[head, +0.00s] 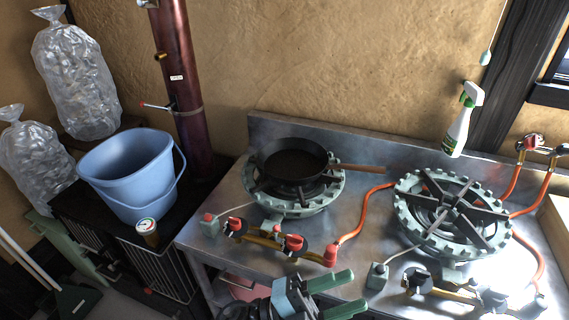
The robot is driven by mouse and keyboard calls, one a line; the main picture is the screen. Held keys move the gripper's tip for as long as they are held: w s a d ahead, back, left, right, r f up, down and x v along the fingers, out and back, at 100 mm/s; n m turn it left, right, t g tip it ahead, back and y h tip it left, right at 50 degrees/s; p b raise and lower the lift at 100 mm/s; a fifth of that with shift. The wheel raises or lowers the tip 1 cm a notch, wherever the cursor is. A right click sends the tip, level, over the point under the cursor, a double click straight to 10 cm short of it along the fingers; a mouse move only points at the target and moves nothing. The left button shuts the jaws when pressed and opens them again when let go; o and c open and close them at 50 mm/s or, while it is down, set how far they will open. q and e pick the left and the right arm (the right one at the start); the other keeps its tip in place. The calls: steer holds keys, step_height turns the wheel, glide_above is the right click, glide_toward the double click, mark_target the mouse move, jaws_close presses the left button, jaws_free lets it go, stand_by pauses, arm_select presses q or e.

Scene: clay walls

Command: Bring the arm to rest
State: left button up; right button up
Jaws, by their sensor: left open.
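My left gripper (335,296) shows at the bottom middle of the head view, low in front of the steel stove counter. Its two green-tipped fingers are apart, with nothing between them. My right gripper is not in the picture. A black frying pan (293,163) sits on the left gas burner, its wooden handle pointing right. The gripper is clear of the pan, below it in the picture.
The right burner (452,214) is bare. Red knobs and orange hoses (362,217) run along the counter (222,190). A spray bottle (461,122) is at the back right. A blue bucket (128,172) and a small gauge (146,227) are at the left.

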arm_select(q)
steer(key=w+a+f+n+t+y+p, duration=0.1)
steer(key=w+a+f+n+t+y, duration=0.1)
steer(key=a+f+n+t+y, duration=1.5)
steer(key=s+a+f+n+g+y, duration=0.1)
steer(key=s+a+f+n+g, duration=0.2)
steer(key=s, duration=0.3)
steer(key=s+a+f+n+g+y, duration=0.1)
steer(key=s+a+f+n+g, duration=0.3)
steer(key=s+a, duration=0.1)
steer(key=s+a+f+n+g+y+p, duration=0.1)
steer(key=s+a+f+n+g, duration=0.2)
steer(key=s, duration=0.4)
steer(key=shift+s+a+f+n+g+y, duration=0.35)
steer(key=shift+a+g, duration=0.15)
steer(key=shift+a, duration=0.35)
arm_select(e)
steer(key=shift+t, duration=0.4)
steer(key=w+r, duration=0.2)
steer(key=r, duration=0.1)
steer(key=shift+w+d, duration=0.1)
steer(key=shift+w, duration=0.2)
